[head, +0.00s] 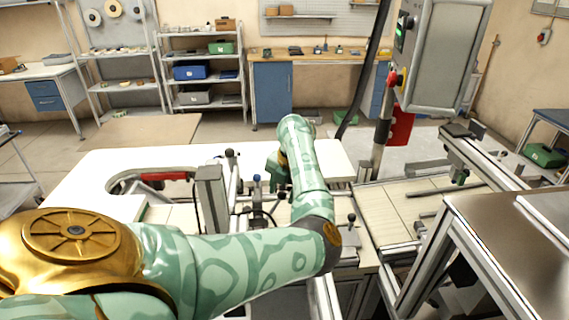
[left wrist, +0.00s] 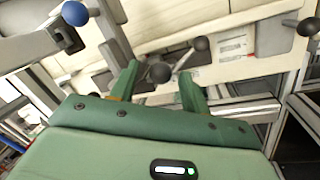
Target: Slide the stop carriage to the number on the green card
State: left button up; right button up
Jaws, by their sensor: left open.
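My left gripper (left wrist: 158,82) is open in the left wrist view, its two green fingers apart. A dark ball knob (left wrist: 160,72) on a thin rod shows between the fingertips; I cannot tell whether they touch it. A second dark knob (left wrist: 200,44) is just beyond. A grey block (left wrist: 273,36) lies to the right on the pale bed, beside a small printed label (left wrist: 232,46). I cannot tell which part is the stop carriage. In the head view my left gripper (head: 274,180) is low over the bench, partly hidden by my arm. No green card with a number can be made out.
A blue ball knob (left wrist: 74,12) is at the upper left of the wrist view, and another dark knob (left wrist: 308,27) at the right edge. A control box (head: 445,50) on a post (head: 381,140) stands right of my arm. A metal-topped machine (head: 500,235) is at right.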

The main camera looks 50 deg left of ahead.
pick_arm(q)
jog(key=d+r+p, duration=0.2)
jog(key=d+r, duration=0.1)
jog(key=r, duration=1.3)
jog(key=shift+w+p, duration=0.4)
jog(key=shift+w, duration=0.05)
jog(key=shift+f, duration=0.1)
